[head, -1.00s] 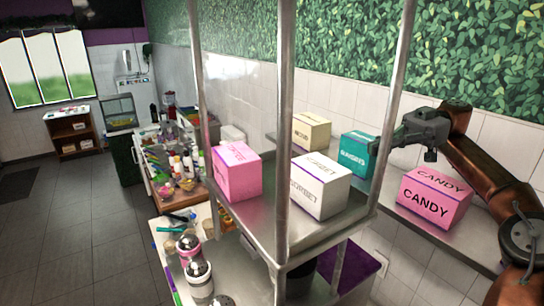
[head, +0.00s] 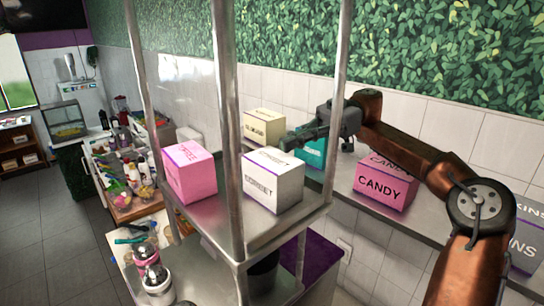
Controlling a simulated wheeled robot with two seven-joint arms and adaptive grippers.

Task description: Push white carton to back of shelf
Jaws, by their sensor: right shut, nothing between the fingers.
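The white carton, marked SORBET (head: 273,181), stands upright on the metal shelf (head: 225,222), to the right of a pink carton (head: 190,174). A front shelf post partly covers its left side. My right gripper (head: 290,141) reaches in from the right past a shelf post. It is shut and empty, with its fingertips pointing left, at about the height of the white carton's top and near its far edge. I cannot tell whether they touch. My left gripper is not in view.
Metal posts (head: 226,120) frame the shelf. On the counter behind stand a cream box (head: 262,126), a teal box (head: 312,151) partly hidden by my gripper, and a pink CANDY box (head: 385,184). Shakers (head: 156,278) stand below at lower left.

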